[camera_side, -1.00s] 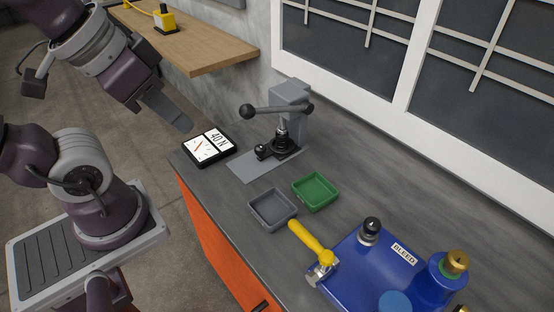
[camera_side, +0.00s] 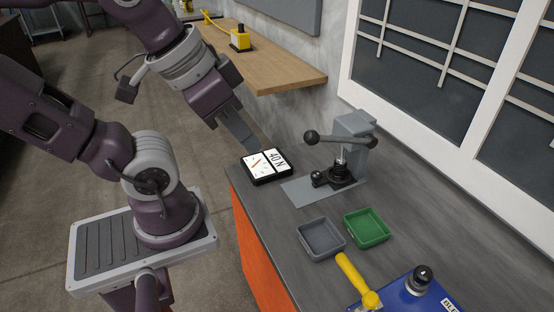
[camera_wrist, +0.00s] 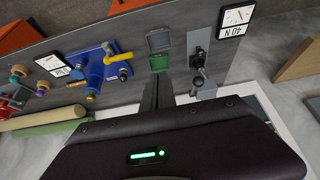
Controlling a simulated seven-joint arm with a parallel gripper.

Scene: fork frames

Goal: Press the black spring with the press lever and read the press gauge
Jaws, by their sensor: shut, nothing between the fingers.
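The grey press (camera_side: 354,130) stands on the bench against the wall. Its lever (camera_side: 338,140) sticks out to the left with a black ball end (camera_side: 311,138). A black piece, likely the black spring (camera_side: 341,174), sits beneath the ram; its coils are too small to make out. The press gauge (camera_side: 265,166) lies left of the press, with a dial, a red needle and "40 N". It also shows in the wrist view (camera_wrist: 236,17). My gripper (camera_side: 255,147) is shut and empty above and behind the gauge, left of the lever and apart from it.
A grey tray (camera_side: 304,232) and a green tray (camera_side: 387,235) stand in front of the press. A yellow-handled tool (camera_side: 352,274) and a blue unit (camera_side: 400,294) are farther right. A wooden shelf (camera_side: 290,80) juts out behind my gripper.

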